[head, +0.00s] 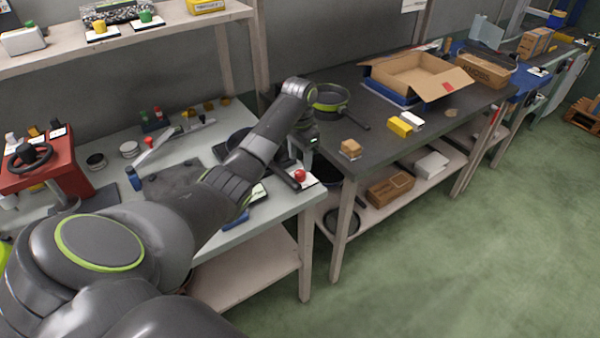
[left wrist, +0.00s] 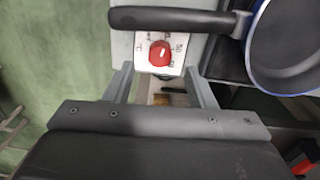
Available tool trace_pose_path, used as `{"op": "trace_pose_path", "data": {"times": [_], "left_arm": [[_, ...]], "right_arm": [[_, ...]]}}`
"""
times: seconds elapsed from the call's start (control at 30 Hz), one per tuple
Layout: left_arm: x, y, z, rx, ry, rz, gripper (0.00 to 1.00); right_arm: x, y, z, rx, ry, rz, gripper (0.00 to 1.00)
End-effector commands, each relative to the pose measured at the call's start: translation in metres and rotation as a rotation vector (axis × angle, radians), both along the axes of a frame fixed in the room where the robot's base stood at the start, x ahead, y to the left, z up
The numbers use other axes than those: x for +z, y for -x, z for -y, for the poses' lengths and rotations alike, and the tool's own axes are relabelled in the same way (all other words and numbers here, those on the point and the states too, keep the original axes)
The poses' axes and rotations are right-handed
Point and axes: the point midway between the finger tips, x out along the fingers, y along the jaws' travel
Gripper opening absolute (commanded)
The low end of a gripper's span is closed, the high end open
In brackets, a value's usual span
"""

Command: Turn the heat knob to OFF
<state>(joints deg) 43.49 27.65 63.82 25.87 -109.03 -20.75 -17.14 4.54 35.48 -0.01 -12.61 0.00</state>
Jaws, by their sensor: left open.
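The red heat knob (head: 299,175) sits at the right front corner of the light workbench. In the left wrist view the red knob (left wrist: 160,53) stands on a white dial plate (left wrist: 148,68) with dark markings, which are too small to read surely. My left gripper (left wrist: 160,80) is open, its two fingers apart and empty, with the knob just beyond and between the fingertips. In the head view my left gripper (head: 308,150) is above and near the knob, its fingers partly hidden. My right gripper is not in view.
A pan handle (left wrist: 180,20) lies close beside the knob, and its dark pan (left wrist: 290,50) is at the right of the left wrist view. A green-rimmed pan (head: 328,98) and an open cardboard box (head: 415,75) stand on the dark table. The green floor is clear.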

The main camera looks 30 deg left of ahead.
Motion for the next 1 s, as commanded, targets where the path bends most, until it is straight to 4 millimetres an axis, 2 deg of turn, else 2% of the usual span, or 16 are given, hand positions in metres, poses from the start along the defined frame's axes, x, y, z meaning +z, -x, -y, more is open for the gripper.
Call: {"op": "trace_pose_path", "data": {"times": [0.1,0.3,0.67,0.77,1.0], "left_arm": [[-0.022,0.001,0.0,0.001,0.001,-0.004,0.5],[-0.044,0.0,0.0,0.001,0.0,-0.001,0.5],[-0.051,0.0,0.0,0.001,-0.001,0.0,0.5],[-0.05,0.0,0.0,0.0,-0.001,0.0,0.4],[-0.05,0.0,0.0,0.0,-0.001,0.0,0.09]], "right_arm": [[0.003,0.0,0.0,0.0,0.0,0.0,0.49],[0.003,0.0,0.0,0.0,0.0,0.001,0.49],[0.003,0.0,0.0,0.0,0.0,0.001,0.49],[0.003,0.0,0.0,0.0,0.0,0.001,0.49],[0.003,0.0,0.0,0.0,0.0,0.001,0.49]]}}
